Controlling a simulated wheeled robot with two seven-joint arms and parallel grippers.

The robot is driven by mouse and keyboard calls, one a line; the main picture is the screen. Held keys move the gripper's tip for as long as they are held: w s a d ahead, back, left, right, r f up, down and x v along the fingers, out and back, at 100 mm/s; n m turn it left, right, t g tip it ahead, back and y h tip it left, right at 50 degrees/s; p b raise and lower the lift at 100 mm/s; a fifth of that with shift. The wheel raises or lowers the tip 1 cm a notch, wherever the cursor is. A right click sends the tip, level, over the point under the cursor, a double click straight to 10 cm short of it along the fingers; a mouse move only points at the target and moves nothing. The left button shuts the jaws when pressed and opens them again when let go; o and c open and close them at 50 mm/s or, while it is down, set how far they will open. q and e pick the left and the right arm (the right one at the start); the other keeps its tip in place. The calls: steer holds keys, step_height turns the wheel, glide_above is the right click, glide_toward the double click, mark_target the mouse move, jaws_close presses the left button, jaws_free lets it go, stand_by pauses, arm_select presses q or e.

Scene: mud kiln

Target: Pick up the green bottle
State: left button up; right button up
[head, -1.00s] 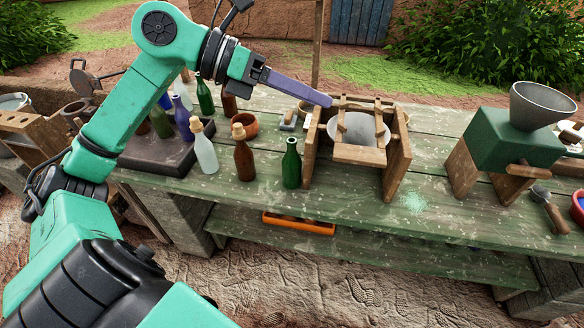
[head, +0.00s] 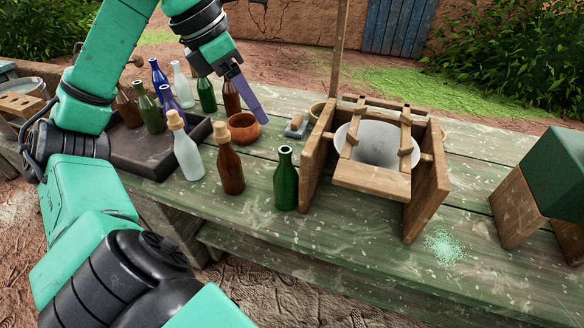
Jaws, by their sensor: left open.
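A green bottle (head: 286,184) with an open neck stands upright near the front of the workbench, just left of a wooden frame. Another green bottle (head: 206,95) stands farther back, partly behind my left arm. My left gripper (head: 254,108) is open, its purple finger pointing down and right above the back of the bench. It is behind and left of the front green bottle, apart from it. My right gripper is out of view.
A brown corked bottle (head: 231,170) and a clear corked bottle (head: 187,152) stand left of the green bottle. A clay bowl (head: 243,128) is behind. The wooden frame (head: 428,185) holds a white bowl (head: 375,143). Bare planks lie in front.

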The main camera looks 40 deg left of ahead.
mark_target(285, 150)
arm_select(q)
steer(key=p+x, duration=0.1)
steer(key=x, duration=1.2)
steer(key=shift+w+f+p, duration=0.1)
steer(key=shift+w+p, duration=0.1)
steer(key=shift+p, duration=0.2)
steer(key=shift+w+d+f, duration=0.1)
steer(key=shift+w+f, duration=0.05)
steer(key=shift+f, duration=0.25)
jaws_close()
steer(key=shift+r, duration=0.1)
